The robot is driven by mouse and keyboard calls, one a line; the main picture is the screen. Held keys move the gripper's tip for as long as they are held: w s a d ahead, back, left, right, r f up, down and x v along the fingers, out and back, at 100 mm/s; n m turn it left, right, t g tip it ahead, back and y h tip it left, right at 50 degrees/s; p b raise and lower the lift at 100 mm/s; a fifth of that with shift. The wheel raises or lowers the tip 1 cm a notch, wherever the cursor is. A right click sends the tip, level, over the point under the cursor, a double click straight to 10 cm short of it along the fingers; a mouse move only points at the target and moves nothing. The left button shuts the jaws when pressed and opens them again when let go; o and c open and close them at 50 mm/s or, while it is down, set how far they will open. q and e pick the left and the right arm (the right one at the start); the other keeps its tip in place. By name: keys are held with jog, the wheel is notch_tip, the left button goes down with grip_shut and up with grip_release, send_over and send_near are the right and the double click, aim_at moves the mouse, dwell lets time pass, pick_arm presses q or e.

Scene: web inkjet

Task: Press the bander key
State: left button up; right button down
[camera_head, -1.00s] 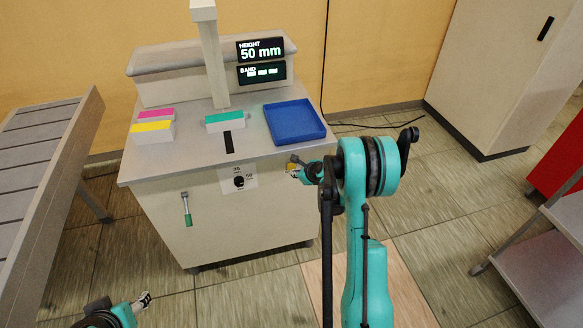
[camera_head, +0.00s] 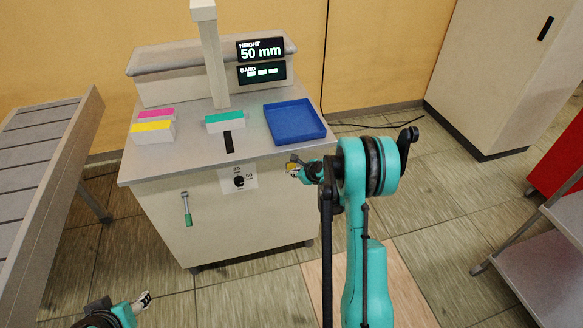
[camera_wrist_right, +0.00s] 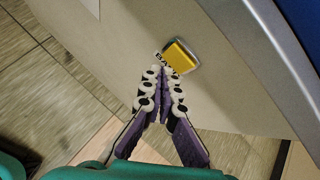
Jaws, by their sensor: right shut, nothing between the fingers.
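The bander key is a yellow square button (camera_wrist_right: 181,57) in a grey frame on the machine's front panel, with a partly covered black label beside it. In the head view it is a small yellow patch (camera_head: 292,168) near the panel's upper right, partly hidden by my right gripper (camera_head: 296,163). In the wrist view my right gripper (camera_wrist_right: 162,73) is shut and empty. Its tips overlap the label beside the key's lower left corner; I cannot tell whether they touch the key or panel. My left gripper (camera_head: 142,301) is low at the left, away from the machine, too small to read.
The machine top (camera_head: 185,150) holds a blue tray (camera_head: 294,121) and magenta, yellow and teal-topped blocks. A black dial (camera_head: 239,181) and green-handled lever (camera_head: 187,209) are on its front. Displays (camera_head: 260,49) read "50 mm" and "BAND". A conveyor (camera_head: 40,150) stands left, a grey shelf right.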

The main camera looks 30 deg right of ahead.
jog(key=shift+w, duration=0.15)
dwell(0.3)
jog(key=shift+w+d, duration=0.1)
jog(key=shift+w, duration=0.2)
jog(key=shift+w+d, duration=0.1)
jog(key=shift+w, duration=0.3)
dwell(0.6)
jog(key=shift+s, duration=0.1)
jog(key=shift+s+a+b, duration=0.2)
jog(key=shift+s+b, duration=0.25)
jog(key=shift+s, duration=0.3)
jog(key=s, duration=0.2)
jog(key=s+a, duration=0.1)
jog(key=s, duration=0.2)
jog(key=shift+a, duration=0.1)
jog(key=shift+w, duration=0.1)
dwell(0.8)
